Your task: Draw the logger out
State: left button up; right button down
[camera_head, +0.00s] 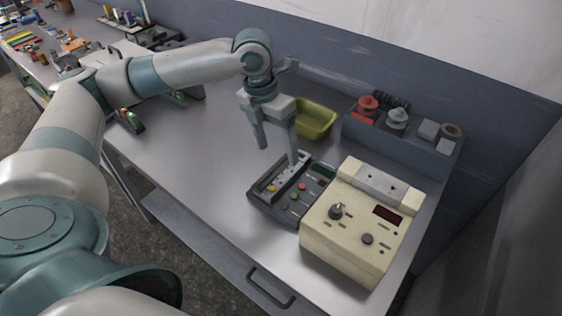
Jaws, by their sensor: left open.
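A dark grey instrument (285,209) with coloured buttons and a small dark green display lies on the metal bench, against the left side of a cream instrument (339,240). The dark one looks like the logger, but I cannot read any label. My left gripper (278,151) points down over its far left edge, fingers apart and nothing between them. The right finger appears close to the dark instrument's back edge; I cannot tell whether it touches. My right gripper is not in view.
A yellow-green bin (315,120) stands behind my left gripper. A grey rack (405,146) with spools and small boxes stands at the back right. The bench (198,165) is clear to the left of the dark instrument. A drawer handle (270,291) is at the front.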

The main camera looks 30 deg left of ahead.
aim_at(282, 169)
pick_arm(q)
jog(key=shift+w+d+f+p, duration=0.1)
jog(key=shift+d+f+p, duration=0.05)
jog(key=shift+f, duration=0.95)
jog(key=shift+w+d+f+p, duration=0.1)
jog(key=shift+d+f+p, duration=0.1)
jog(key=shift+f, duration=0.95)
jog(key=shift+w+d+f+p, duration=0.1)
jog(key=shift+d+f+p, duration=0.05)
jog(key=shift+f, duration=0.95)
jog(key=shift+r, duration=0.1)
jog(key=c, duration=1.2)
